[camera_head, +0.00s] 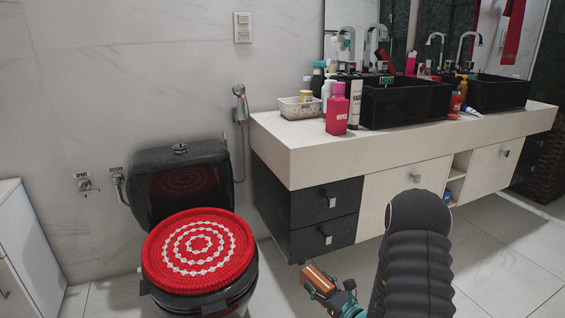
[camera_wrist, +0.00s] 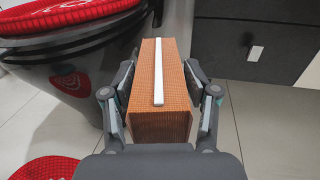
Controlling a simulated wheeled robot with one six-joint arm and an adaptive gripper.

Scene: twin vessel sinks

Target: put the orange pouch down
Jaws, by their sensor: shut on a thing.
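The orange pouch (camera_wrist: 173,122) is a boxy, textured orange-brown block with a white strip along its top. In the wrist view my gripper (camera_wrist: 161,95) is shut on it, one finger on each side. In the head view the pouch (camera_head: 318,281) shows at the bottom, left of my dark arm, in front of the vanity's drawers. My gripper (camera_head: 340,296) is at its right end there. The pouch is held low, between the toilet and the vanity. Its underside is hidden, and I cannot tell its height above the floor.
A black toilet with a red patterned lid cover (camera_head: 198,249) stands left. The vanity (camera_head: 330,150) carries two black sinks, bottles and a white basket (camera_head: 299,107). A red mat (camera_wrist: 45,168) lies by the toilet. Tiled floor (camera_head: 490,260) is clear at right.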

